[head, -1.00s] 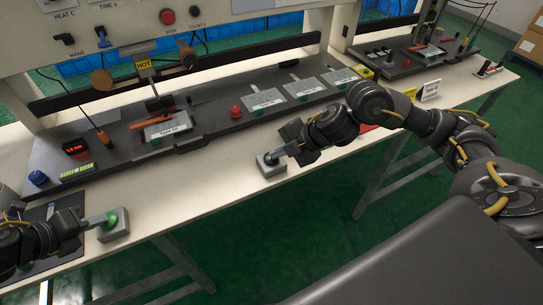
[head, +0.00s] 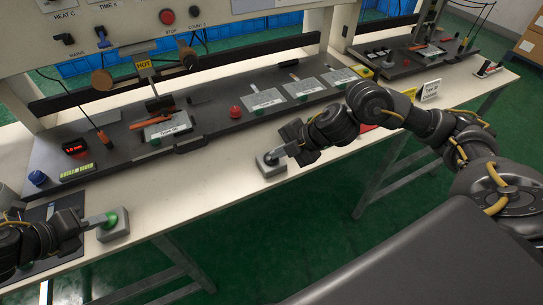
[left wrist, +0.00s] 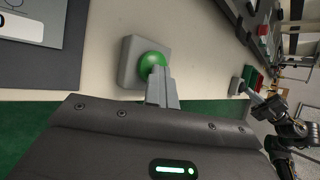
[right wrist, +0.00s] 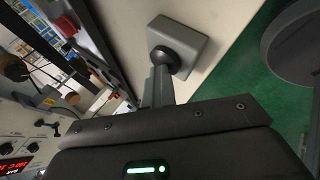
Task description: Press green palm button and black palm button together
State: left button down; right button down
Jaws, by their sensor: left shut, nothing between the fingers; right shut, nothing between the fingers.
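The green palm button (head: 121,217) sits on a grey box (head: 115,237) at the front edge of the bench on the left. My left gripper (head: 106,219) is shut and empty, its fingertips at the green dome. In the left wrist view the tips overlap the edge of the green button (left wrist: 150,62). The black palm button (right wrist: 177,57) sits on a grey box (right wrist: 188,38) near the bench's front edge. My right gripper (right wrist: 161,72) is shut and empty, its tips at the black dome, which they partly hide. I cannot tell how far either dome is pushed down.
Behind the buttons lies a dark tray (head: 205,127) with plates, tools and a red button (head: 235,112). A control panel (head: 130,35) rises behind it. The white bench strip (head: 195,190) between the two button boxes is clear.

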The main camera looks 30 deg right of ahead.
pick_arm(q)
jog(key=shift+s+f, duration=0.15)
jog(key=shift+f, duration=0.15)
pick_arm(e)
jog(key=shift+s+f, duration=0.1)
jog(key=shift+f, duration=0.2)
